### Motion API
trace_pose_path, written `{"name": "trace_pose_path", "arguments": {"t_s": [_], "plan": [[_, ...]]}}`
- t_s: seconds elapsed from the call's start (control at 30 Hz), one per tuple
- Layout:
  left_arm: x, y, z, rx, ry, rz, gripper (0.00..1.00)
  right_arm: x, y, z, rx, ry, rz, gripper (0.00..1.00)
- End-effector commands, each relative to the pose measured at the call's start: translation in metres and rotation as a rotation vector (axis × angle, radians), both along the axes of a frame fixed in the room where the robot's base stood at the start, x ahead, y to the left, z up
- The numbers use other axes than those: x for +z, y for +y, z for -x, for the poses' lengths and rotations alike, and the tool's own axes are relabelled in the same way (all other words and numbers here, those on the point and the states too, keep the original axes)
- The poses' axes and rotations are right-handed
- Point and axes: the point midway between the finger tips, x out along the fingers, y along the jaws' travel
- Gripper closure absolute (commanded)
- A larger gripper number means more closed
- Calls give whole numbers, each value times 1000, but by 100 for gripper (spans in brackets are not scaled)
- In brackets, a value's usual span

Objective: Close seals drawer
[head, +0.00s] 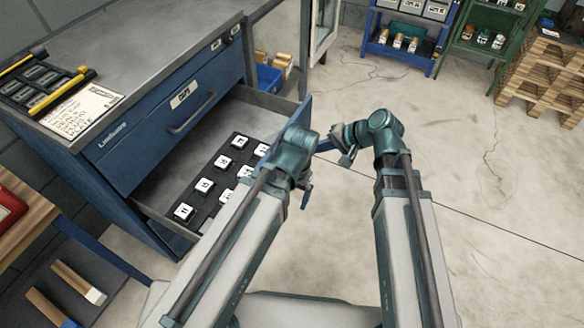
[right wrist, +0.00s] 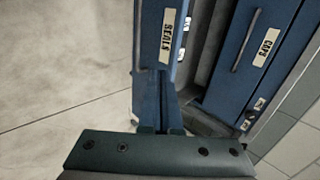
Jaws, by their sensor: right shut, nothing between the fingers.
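The seals drawer (head: 305,111) stands pulled open from the blue cabinet (head: 140,140). Rows of white numbered squares lie in dark strips inside it. Its blue front, with a SEALS label, shows in the right wrist view (right wrist: 150,40). My right gripper (head: 338,146) is shut and empty, close to the outer side of the drawer front; I cannot tell whether it touches. Its fingertips show in the right wrist view (right wrist: 160,131) just below the front. My left gripper (head: 306,196) points down near the drawer's front; its jaws are too small to read, and the left arm hides part of the drawer.
A shut drawer (head: 168,110) with a handle sits above the open one. A paper note (head: 82,110) and a dark tray (head: 40,85) lie on the cabinet top. A blue shelf (head: 400,50) and wooden pallets (head: 545,75) stand far back. The floor at right is clear.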

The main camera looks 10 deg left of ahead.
Motion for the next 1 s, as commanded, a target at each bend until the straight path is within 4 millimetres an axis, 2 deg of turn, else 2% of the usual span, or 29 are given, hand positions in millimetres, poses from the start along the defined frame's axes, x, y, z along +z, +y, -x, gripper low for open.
{"name": "trace_pose_path", "arguments": {"t_s": [0.03, 0.27, 0.43, 0.9, 1.0], "plan": [[-10, 0, 0, 0, 0, 0, 6, -7, 0, -3, -10, 0, -15, 100], [-11, 0, 0, 0, 0, 0, 6, -6, 0, -6, -24, -1, -34, 100], [-22, 0, 0, 0, 0, 0, 6, -17, 7, -9, -23, -1, -33, 100], [-85, 1, 0, -2, -2, -6, 6, -80, 69, -31, -20, -1, -32, 100], [-78, 1, -1, -2, -2, -7, 6, -74, 84, -37, -19, -1, -31, 100]]}}
